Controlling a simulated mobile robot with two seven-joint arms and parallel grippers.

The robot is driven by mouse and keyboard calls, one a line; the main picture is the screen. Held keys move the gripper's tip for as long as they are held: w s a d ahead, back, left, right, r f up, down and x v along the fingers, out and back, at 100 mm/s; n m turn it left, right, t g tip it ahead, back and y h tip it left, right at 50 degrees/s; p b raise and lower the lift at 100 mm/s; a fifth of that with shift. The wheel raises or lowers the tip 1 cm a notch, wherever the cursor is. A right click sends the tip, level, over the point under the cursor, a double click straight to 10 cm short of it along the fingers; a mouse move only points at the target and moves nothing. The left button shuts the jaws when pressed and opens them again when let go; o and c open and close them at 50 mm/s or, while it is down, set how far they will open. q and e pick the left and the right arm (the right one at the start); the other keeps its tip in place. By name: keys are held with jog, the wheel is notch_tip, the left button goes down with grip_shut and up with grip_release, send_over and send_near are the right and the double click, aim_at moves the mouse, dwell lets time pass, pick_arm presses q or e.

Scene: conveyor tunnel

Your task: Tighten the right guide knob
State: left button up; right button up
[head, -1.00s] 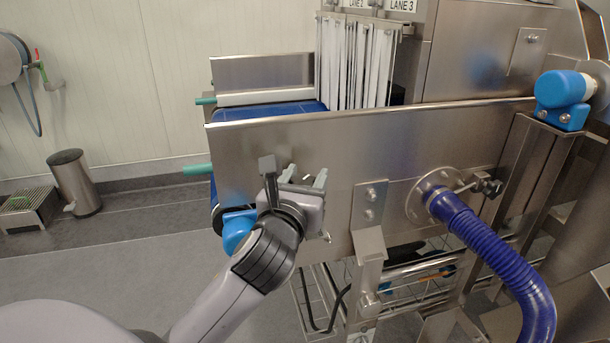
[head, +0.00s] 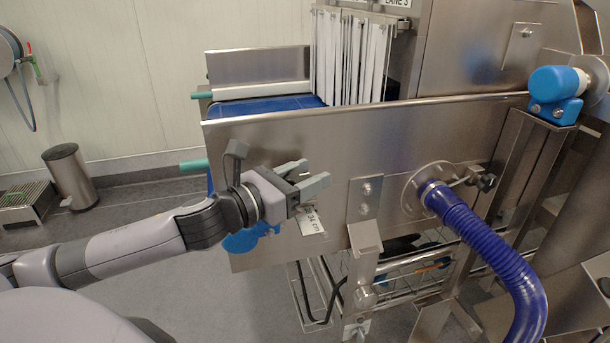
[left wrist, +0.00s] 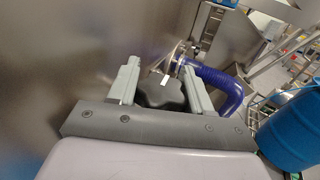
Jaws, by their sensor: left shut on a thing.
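My left gripper (head: 303,180) is at the near steel side panel (head: 330,140) of the conveyor, left of the bracket. In the left wrist view a dark, lobed guide knob (left wrist: 163,93) sits between the two grey fingers (left wrist: 161,68), which are shut on it. In the head view the fingers and wrist mostly hide this knob. A white tag reading "34 cm" (head: 312,220) shows just below the fingers. My right gripper is in neither view.
A blue ribbed hose (head: 490,240) joins a round flange (head: 425,188) right of the gripper, with a black handle (head: 487,181) beside it. A steel bracket (head: 364,205) stands close to the fingers. White strip curtains (head: 352,60) hang over the blue belt (head: 265,107).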

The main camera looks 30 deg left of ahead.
pick_arm(q)
jog(key=shift+d+m+g+h, duration=0.1)
jog(key=shift+m+g+h, duration=0.2)
jog(key=shift+m+h, duration=0.35)
jog(key=shift+h, duration=0.25)
jog(key=o, duration=1)
jog(key=shift+c, duration=0.2)
jog(key=shift+s, duration=0.15)
jog(key=shift+b+v, duration=0.65)
jog(key=shift+v, duration=2.75)
